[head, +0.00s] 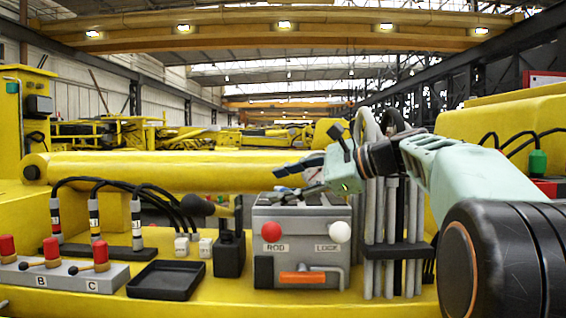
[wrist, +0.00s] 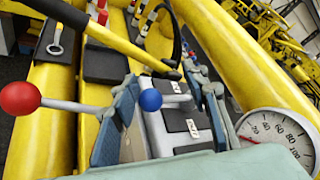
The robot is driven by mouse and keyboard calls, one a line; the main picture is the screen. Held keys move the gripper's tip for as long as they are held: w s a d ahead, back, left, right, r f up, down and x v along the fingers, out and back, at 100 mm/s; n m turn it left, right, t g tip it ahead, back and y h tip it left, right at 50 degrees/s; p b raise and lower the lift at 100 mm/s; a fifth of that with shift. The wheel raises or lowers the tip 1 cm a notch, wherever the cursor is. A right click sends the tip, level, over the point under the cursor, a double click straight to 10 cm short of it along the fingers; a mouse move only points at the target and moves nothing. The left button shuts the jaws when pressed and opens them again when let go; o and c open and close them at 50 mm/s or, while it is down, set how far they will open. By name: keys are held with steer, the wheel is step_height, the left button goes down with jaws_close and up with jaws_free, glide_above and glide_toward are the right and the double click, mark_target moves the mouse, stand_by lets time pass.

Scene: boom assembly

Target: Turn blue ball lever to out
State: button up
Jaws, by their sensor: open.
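The blue ball (wrist: 150,99) of the lever shows in the wrist view on a short pale rod above the grey valve box (wrist: 164,134). My gripper (wrist: 164,82) is open, with one blue-grey finger on each side of the ball. The ball looks closer to the left finger; I cannot tell whether they touch. In the head view my gripper (head: 292,180) is over the top of the grey box (head: 300,218), and I cannot make out the blue ball there.
A red ball lever (head: 271,231) and a white ball lever (head: 340,232) stand on the box front above ROD and LOCK labels. The red ball (wrist: 20,98) is left of my left finger in the wrist view. A pressure gauge (wrist: 277,140) is at right. Upright grey hoses (head: 378,230) stand right of the box.

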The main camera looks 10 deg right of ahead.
step_height(320, 180, up, 7)
steer(key=shift+r, duration=0.15)
stand_by(0.4)
